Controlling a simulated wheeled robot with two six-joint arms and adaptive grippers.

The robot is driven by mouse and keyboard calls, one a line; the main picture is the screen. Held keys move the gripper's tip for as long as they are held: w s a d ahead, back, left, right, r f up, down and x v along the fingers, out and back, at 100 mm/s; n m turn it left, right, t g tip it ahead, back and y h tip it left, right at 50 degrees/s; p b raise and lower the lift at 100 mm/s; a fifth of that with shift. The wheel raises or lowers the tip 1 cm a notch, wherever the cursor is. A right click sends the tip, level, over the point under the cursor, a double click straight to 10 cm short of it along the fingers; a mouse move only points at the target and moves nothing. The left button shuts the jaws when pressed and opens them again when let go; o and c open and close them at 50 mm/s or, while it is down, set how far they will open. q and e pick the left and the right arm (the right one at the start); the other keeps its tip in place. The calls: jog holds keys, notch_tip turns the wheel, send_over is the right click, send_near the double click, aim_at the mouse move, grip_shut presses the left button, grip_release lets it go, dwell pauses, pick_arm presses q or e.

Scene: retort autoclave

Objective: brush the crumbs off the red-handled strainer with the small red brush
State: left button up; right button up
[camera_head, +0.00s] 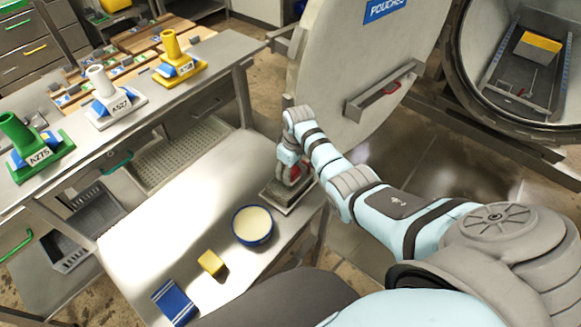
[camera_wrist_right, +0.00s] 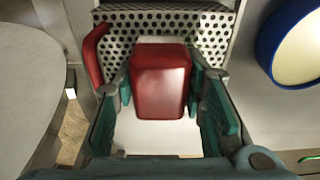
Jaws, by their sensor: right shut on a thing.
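My right gripper (camera_head: 291,160) is at the right end of the metal table, over the strainer (camera_head: 276,192), a grey metal piece. In the right wrist view my right gripper (camera_wrist_right: 159,88) is shut on the small red brush (camera_wrist_right: 160,78), with its teal-padded fingers on both sides. The brush is over the strainer's perforated plate (camera_wrist_right: 120,32); its bristles are mostly hidden, so I cannot tell whether they touch. The strainer's red handle (camera_wrist_right: 96,52) shows at the left. I cannot make out crumbs. My left gripper is not in view.
A blue-rimmed round dish (camera_head: 252,226), a yellow block (camera_head: 211,263) and a blue striped cloth (camera_head: 174,302) lie on the table. A side bench holds green, white and yellow labelled stands. The open autoclave door (camera_head: 350,60) stands close behind my right gripper.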

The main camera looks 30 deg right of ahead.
jog(key=shift+s+a, duration=0.25)
jog(key=shift+a, duration=0.3)
jog(key=shift+s+a, duration=0.2)
jog(key=shift+a, duration=0.35)
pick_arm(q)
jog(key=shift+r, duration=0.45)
pick_arm(e)
jog(key=shift+s+a+f, duration=0.1)
jog(key=shift+s+a, duration=0.2)
jog(key=shift+a, duration=0.45)
jog(key=shift+s+a, duration=0.25)
jog(key=shift+a, duration=0.45)
jog(key=shift+s+a+f, duration=0.1)
jog(key=shift+s+a, duration=0.2)
jog(key=shift+a, duration=0.45)
jog(key=shift+w+r, duration=0.15)
jog(key=shift+r, duration=2.95)
jog(key=shift+r, duration=0.1)
notch_tip(320, 180, up, 3)
jog(key=shift+f, duration=0.1)
jog(key=shift+d+f, duration=0.1)
